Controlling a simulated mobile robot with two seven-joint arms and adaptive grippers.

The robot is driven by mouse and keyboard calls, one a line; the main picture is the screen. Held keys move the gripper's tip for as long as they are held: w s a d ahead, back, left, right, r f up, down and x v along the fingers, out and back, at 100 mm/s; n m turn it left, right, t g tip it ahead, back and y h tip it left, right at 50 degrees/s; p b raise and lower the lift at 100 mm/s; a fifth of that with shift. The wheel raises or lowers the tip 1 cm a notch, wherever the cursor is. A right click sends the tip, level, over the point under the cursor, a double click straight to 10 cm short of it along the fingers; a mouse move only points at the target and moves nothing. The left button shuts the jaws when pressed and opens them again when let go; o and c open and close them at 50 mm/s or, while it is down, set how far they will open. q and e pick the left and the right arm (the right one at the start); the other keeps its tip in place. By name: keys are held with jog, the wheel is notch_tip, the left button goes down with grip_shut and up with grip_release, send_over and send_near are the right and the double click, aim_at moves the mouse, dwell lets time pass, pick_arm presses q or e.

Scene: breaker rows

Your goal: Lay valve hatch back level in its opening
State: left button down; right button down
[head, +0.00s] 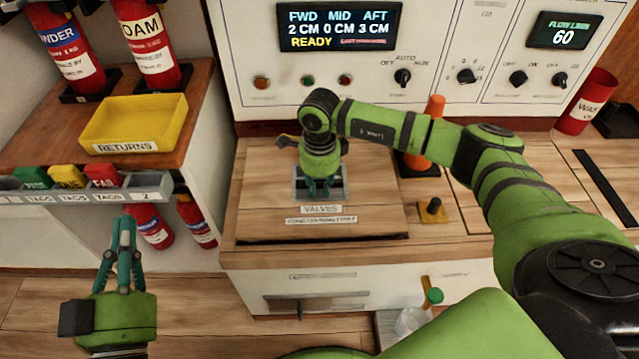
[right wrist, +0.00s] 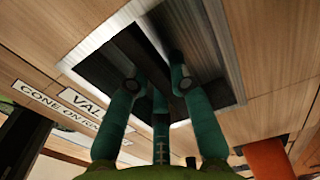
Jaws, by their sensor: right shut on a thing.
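The valve hatch (head: 270,210) is a wooden panel labelled VALVES in the bench top, with a grey-framed recess (head: 343,170) near its middle. A dark line runs along its front edge; its exact tilt is hard to tell. My right gripper (head: 319,192) reaches down into the recess and is shut on the part inside, which its fingers mostly hide. The right wrist view shows the fingers (right wrist: 158,88) inside the recess frame (right wrist: 225,60), beside the labels. My left gripper (head: 125,222) hangs empty left of the bench, its fingertips close together.
An orange cone-like item (head: 418,161) on a dark base and a black knob (head: 434,205) on a yellow plate stand right of the hatch. The control panel (head: 440,75) rises behind. A yellow RETURNS tray (head: 172,108) and tag bins (head: 145,187) are at left.

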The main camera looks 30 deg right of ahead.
jog(key=shift+w+f+b, duration=0.1)
jog(key=shift+f+b, duration=0.7)
jog(key=shift+f, duration=0.25)
jog(key=c, duration=1)
grip_release()
jog(key=shift+c, duration=0.2)
jog(key=shift+s+f, duration=0.2)
notch_tip(320, 180, up, 12)
jog(key=shift+w+r, duration=0.1)
jog(key=shift+r, duration=0.1)
